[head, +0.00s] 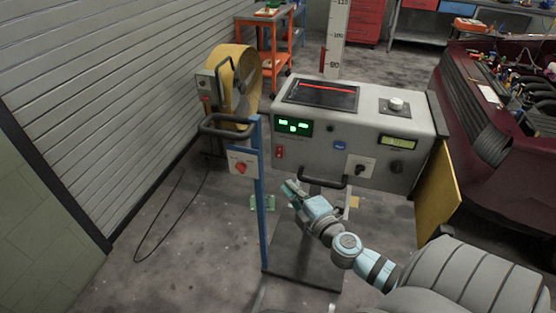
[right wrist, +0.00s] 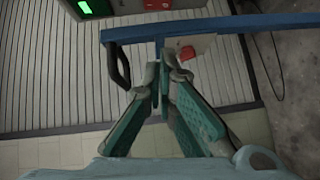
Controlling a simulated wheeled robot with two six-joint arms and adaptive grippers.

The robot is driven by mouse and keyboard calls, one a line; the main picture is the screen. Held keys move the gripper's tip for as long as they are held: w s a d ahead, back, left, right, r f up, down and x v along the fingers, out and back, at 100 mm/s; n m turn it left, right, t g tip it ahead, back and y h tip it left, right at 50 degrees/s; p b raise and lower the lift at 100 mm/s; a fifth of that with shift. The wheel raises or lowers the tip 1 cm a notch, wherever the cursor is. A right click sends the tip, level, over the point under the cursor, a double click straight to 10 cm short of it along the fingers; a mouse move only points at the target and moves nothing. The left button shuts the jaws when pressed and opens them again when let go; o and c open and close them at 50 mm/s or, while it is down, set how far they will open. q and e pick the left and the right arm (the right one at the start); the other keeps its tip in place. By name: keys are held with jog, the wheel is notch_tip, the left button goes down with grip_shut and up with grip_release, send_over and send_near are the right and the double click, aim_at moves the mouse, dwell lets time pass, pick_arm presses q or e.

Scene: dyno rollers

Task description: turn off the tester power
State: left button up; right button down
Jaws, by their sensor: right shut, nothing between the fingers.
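The tester is a grey console (head: 320,118) with a lit green display (head: 293,126), a red switch (head: 279,152) and a black rotary switch on a pale plate (head: 360,170) on its front. A red rotary knob (head: 241,168) sits on a white plate fixed to a blue post (head: 263,205) at the console's left. My right gripper (head: 289,188) is shut and empty, below the console front and right of the post, apart from the switches. In the right wrist view its fingertips (right wrist: 162,70) point toward the blue bar (right wrist: 240,22). My left gripper is not in view.
A black handle (head: 323,183) juts from the console front near my right gripper. A yellow reel (head: 240,80) stands behind the post. A yellow panel (head: 437,188) and a dark red car bay (head: 495,110) are at right. A black cable (head: 160,215) loops over the left floor.

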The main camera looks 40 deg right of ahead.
aim_at(279, 161)
jog(key=shift+f, duration=0.1)
jog(key=w+d, duration=0.1)
jog(key=w, duration=0.3)
jog(key=w+d+f, duration=0.1)
jog(key=w+d, duration=0.1)
jog(key=w, duration=0.2)
jog(key=w+d, duration=0.2)
jog(key=w, duration=0.2)
jog(key=shift+f, duration=0.3)
